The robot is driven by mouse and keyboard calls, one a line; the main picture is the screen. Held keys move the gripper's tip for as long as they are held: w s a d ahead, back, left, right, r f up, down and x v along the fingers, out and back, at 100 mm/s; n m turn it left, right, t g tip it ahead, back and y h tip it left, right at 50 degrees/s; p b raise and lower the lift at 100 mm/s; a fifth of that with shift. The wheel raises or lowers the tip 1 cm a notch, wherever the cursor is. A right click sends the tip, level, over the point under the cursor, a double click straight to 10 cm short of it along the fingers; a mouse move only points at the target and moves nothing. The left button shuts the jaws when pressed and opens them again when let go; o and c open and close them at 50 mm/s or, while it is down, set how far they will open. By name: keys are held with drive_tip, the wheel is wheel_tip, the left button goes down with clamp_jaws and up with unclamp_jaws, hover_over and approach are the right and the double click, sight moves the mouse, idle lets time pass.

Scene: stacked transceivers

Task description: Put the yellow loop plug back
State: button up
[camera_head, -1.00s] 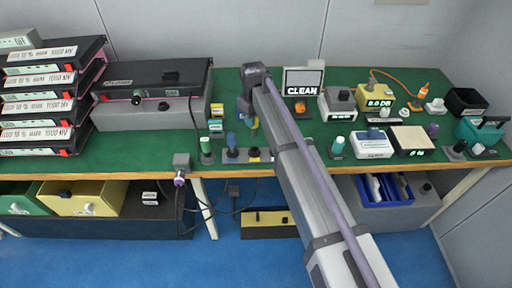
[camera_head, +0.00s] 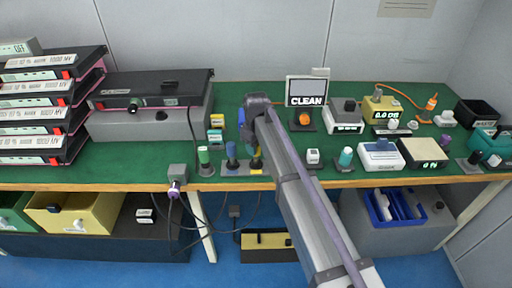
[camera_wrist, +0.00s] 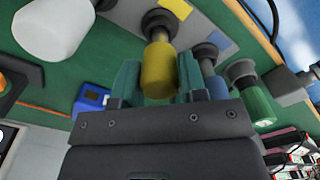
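The yellow loop plug (camera_wrist: 158,70) stands between the teal fingers of my gripper (camera_wrist: 158,82) in the wrist view, a finger close against each side. Its far end meets a dark round socket (camera_wrist: 162,24) on a grey strip; whether it is fully seated is hidden. In the head view a small part of the yellow plug (camera_head: 256,163) shows below my gripper (camera_head: 254,148), at the right end of the plug strip (camera_head: 238,171). My gripper looks shut on the plug, though the head view hides its fingertips.
A blue plug (camera_head: 231,150) and a green plug (camera_head: 203,155) stand left of the yellow one. A white-topped device (camera_head: 312,157) and a teal-capped item (camera_head: 346,157) stand to the right. A monitor (camera_head: 306,90) reading CLEAN is behind. The table's front edge is close.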

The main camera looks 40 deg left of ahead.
drive_tip(key=o, duration=0.4)
drive_tip(key=shift+c, duration=0.2)
drive_tip(key=r+p, duration=1.1)
drive_tip(key=shift+w, duration=0.2)
drive_tip(key=shift+f, duration=0.15)
drive_tip(key=w+d+m, duration=0.3)
drive_tip(key=d+m, duration=0.6)
drive_tip(key=d, duration=3)
drive_tip(key=s+d+m, duration=0.3)
drive_tip(key=s+d, duration=0.2)
drive_tip(key=d, duration=0.5)
drive_tip(key=s+d+m, duration=0.4)
drive_tip(key=s+d, duration=0.1)
drive_tip(key=d, duration=0.6)
drive_tip(key=shift+s+m, duration=0.15)
drive_tip(key=shift+m, duration=0.15)
